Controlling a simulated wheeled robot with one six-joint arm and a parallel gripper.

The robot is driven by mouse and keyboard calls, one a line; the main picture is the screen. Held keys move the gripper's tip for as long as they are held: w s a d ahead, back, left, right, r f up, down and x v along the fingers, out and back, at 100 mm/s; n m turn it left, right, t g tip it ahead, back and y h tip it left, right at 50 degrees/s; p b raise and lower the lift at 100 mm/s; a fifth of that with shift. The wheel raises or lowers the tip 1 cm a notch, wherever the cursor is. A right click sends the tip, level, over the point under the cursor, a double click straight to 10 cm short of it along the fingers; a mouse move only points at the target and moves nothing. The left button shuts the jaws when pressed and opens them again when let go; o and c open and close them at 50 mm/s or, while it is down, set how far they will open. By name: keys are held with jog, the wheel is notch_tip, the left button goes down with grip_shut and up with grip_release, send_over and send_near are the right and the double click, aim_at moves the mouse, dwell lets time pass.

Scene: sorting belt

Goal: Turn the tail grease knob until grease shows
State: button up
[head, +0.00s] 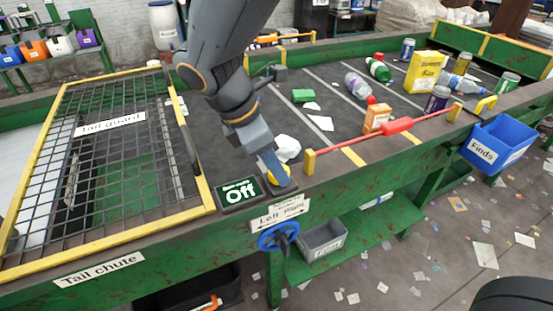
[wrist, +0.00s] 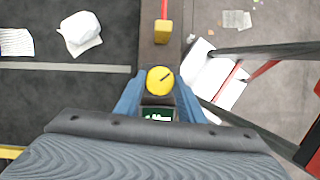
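A round yellow knob (wrist: 160,79) with a dark slanted line on its face shows in the wrist view. My gripper (wrist: 159,84) points down over it, one blue finger on each side. The fingers stand apart with thin gaps beside the knob; I see no clear contact. In the head view my gripper (head: 276,176) hides most of the knob. A blue handwheel (head: 279,236) is on the belt's front side under a white label (head: 280,212) that I cannot fully read. I see no grease.
The yellow-framed tail guard grid (head: 110,123) lies at left. A red bar (head: 398,125) between yellow posts runs along the front edge to the right. Bottles, cans and boxes lie on the belt (head: 335,150). A blue "Finds" bin (head: 498,140) hangs at right; a grey bin (head: 323,239) sits below.

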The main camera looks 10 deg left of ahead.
aim_at(262, 176)
jog(key=shift+m+p, duration=0.3)
jog(key=shift+p, duration=0.05)
jog(key=shift+c, duration=0.3)
jog(key=m+g+p, duration=0.1)
jog(key=m+p, duration=0.1)
jog(key=shift+r+p, duration=0.15)
jog(key=shift+p, duration=0.15)
jog(key=shift+w+m+g+h+p, duration=0.15)
jog(key=shift+m+g+p, duration=0.25)
jog(key=shift+m+p, duration=0.5)
jog(key=shift+w+m+g+h+p, duration=0.15)
jog(key=shift+m+g+p, duration=0.3)
jog(key=shift+m, duration=0.75)
jog(key=shift+s, duration=0.1)
jog(key=o, duration=1)
jog(key=shift+o, duration=0.2)
jog(key=b+v, duration=0.1)
jog(key=v, duration=0.6)
jog(key=shift+a+r+b, duration=0.2)
jog(key=shift+r+b, duration=0.1)
jog(key=shift+b, duration=0.1)
